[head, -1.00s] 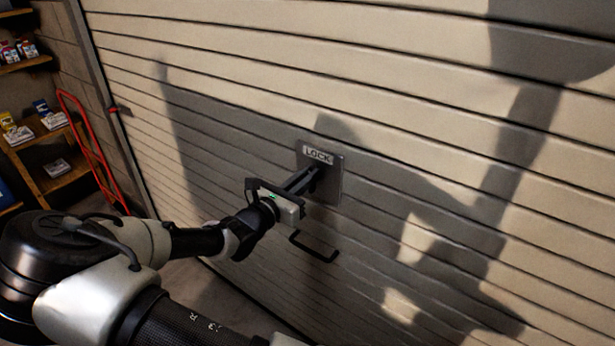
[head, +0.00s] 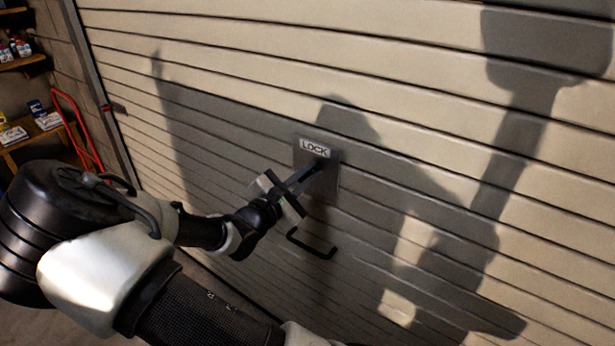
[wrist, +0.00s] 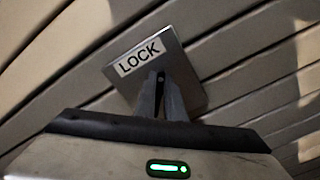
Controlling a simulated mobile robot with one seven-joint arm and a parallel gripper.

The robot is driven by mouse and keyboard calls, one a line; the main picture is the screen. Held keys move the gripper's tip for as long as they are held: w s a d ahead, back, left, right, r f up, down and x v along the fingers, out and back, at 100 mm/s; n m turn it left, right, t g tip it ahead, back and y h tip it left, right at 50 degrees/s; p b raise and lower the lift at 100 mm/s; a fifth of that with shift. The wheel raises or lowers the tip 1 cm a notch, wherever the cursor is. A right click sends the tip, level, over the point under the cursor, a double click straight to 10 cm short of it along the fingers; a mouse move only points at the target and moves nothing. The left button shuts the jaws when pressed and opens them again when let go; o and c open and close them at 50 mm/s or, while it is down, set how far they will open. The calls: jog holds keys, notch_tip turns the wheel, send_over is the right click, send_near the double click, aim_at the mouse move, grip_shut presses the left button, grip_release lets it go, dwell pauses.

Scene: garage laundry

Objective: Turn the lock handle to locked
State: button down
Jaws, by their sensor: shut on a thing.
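The metal lock plate (head: 331,183) with a white LOCK label (head: 314,148) is fixed on the ribbed garage door. The plate also shows in the wrist view (wrist: 189,62), tilted in the picture. My gripper (head: 318,167) reaches the plate just below the label. Its two fingers (wrist: 161,92) are close together at the plate, shut on the lock handle. The handle is mostly hidden between and behind the fingers; only a small dark part shows between the tips in the wrist view, so I cannot tell its exact angle.
A black pull handle (head: 312,246) sticks out of the door (head: 400,130) below the plate, close under my gripper. A red hand truck (head: 80,130) and wooden shelves (head: 40,135) with boxes stand at the far left.

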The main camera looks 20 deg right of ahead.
jog(key=m+b, duration=0.3)
jog(key=f+m+b, duration=0.1)
jog(key=m+b, duration=0.2)
jog(key=b, duration=0.1)
jog(key=f+m+b, duration=0.1)
jog(key=m+b, duration=0.3)
jog(key=shift+s, duration=0.25)
dwell(0.3)
jog(key=c, duration=1.8)
grip_release()
jog(key=shift+w, duration=0.1)
jog(key=shift+c, duration=0.2)
jog(key=shift+r, duration=0.1)
